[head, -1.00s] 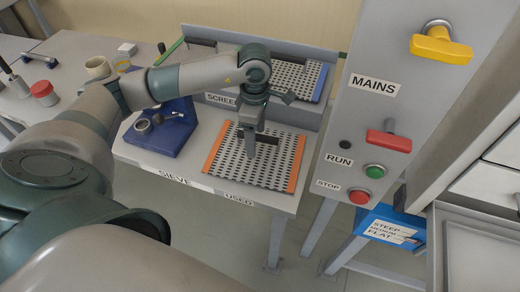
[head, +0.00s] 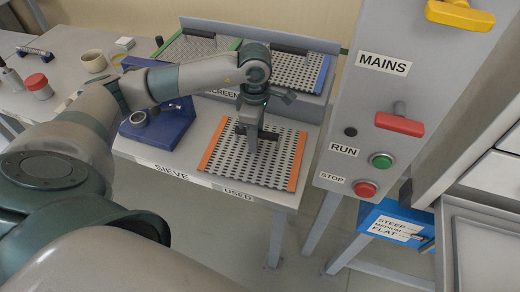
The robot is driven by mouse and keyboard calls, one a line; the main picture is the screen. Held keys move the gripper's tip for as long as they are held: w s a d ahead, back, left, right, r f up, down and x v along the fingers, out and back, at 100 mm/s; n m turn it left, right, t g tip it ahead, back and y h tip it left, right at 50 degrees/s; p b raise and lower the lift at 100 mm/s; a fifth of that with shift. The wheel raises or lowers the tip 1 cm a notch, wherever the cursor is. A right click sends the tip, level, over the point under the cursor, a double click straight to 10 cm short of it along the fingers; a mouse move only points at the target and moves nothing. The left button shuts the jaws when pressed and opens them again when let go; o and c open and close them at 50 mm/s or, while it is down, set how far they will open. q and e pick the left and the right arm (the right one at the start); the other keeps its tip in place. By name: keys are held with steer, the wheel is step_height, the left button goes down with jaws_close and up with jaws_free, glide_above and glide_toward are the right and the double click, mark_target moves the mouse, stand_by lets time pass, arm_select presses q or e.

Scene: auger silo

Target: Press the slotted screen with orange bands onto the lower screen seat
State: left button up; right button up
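The slotted screen with orange bands (head: 222,158) lies flat on the bench above the USED label. It is a grey perforated plate with an orange band along its left and right edges and a dark handle (head: 269,136) across its middle. My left gripper (head: 252,149) points down at this handle, with its fingers at the handle's middle. The view does not show whether the fingers are closed on it. My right gripper is out of view. I cannot make out a lower screen seat in this view.
A rack behind holds a blue-banded screen (head: 299,72) and a green-edged screen (head: 197,47). A blue stand (head: 160,131) is left of the orange-banded screen. The grey MAINS panel (head: 360,95) with switches and buttons rises at right. A red-lidded jar (head: 38,86) stands at far left.

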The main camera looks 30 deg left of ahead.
arm_select(q)
jaws_close()
steer(key=shift+r, duration=0.15)
steer(key=shift+r+p, duration=0.65)
steer(key=shift+r, duration=0.7)
steer(key=shift+r+p, duration=0.4)
steer(key=shift+r, duration=0.65)
